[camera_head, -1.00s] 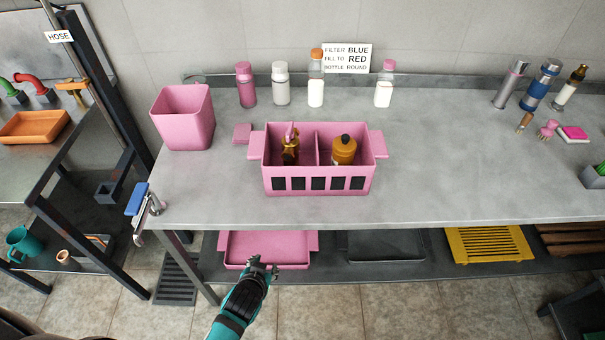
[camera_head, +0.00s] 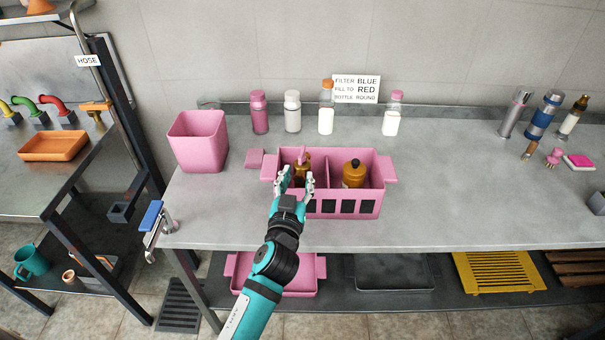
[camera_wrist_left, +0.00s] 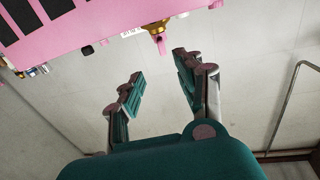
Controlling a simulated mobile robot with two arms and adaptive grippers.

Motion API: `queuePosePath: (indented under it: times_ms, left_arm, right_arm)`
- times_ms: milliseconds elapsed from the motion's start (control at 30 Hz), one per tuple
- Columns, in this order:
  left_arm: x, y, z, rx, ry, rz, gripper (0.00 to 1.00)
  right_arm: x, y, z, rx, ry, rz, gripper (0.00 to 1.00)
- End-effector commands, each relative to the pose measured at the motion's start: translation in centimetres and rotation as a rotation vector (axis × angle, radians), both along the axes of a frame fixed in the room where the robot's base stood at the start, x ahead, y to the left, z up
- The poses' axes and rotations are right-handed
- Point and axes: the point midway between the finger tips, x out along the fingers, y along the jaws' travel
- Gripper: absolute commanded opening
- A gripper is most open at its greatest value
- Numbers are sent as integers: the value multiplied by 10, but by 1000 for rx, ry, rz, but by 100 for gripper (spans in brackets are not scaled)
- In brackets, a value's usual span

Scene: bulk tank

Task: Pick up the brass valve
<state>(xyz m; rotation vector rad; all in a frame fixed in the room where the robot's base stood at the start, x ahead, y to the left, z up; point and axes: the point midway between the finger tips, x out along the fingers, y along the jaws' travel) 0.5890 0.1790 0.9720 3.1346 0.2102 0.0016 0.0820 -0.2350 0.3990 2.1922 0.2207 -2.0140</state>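The brass valve (camera_head: 303,170), with a pink handle on top, sits in the left compartment of the pink two-part caddy (camera_head: 345,207) on the grey counter. My left gripper (camera_head: 296,181) is in front of that compartment with its fingers spread and nothing between them. It partly hides the valve in the head view. In the left wrist view the open left gripper (camera_wrist_left: 155,70) shows below the brass and pink valve (camera_wrist_left: 159,38), which pokes out past the caddy edge (camera_wrist_left: 90,28). My right gripper is not in view.
A brown bottle (camera_head: 354,174) stands in the caddy's right compartment. A pink bin (camera_head: 197,142) stands left of the caddy. Several bottles line the back, including a white one (camera_head: 292,112).

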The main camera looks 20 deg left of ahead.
Motion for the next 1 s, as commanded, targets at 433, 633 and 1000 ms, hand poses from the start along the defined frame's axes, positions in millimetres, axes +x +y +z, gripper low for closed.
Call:
queuePosePath:
  times_ms: [433, 633, 1000]
  left_arm:
    - [59, 9, -1, 1, 2, 1, 37]
    - [85, 18, -3, 3, 1, 1, 37]
    - [108, 21, -6, -1, 3, 0, 37]
  right_arm:
    - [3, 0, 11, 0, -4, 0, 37]
    - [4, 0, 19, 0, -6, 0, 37]
    - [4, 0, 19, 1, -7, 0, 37]
